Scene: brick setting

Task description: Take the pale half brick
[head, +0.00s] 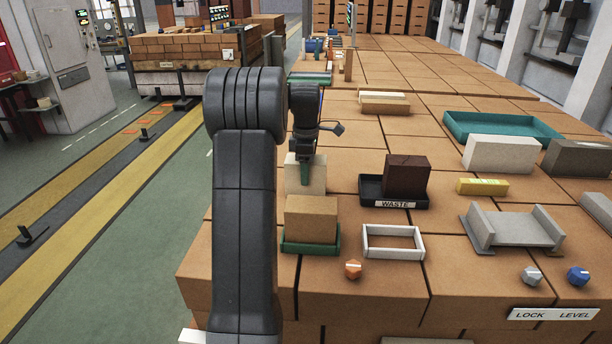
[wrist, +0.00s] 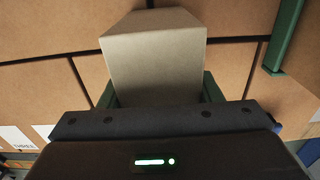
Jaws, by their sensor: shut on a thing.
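The pale half brick (head: 293,178) is a cream block on the brick-topped bench in the head view, behind a tan brick. My gripper (head: 305,168) is over it with its green fingers pointing down. The gripper is shut on the pale half brick, which also fills the middle of the wrist view (wrist: 155,60) between the two green fingers (wrist: 158,92). I cannot tell whether the brick touches the bench or hangs just above it. Part of the brick is hidden by the gripper.
A tan brick (head: 311,218) sits in a green tray (head: 296,247) just in front. A dark brick (head: 406,176) stands in the black WASTE tray (head: 371,191) to the right. An empty white frame (head: 393,256) lies nearby. Bench room is clear behind the WASTE tray.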

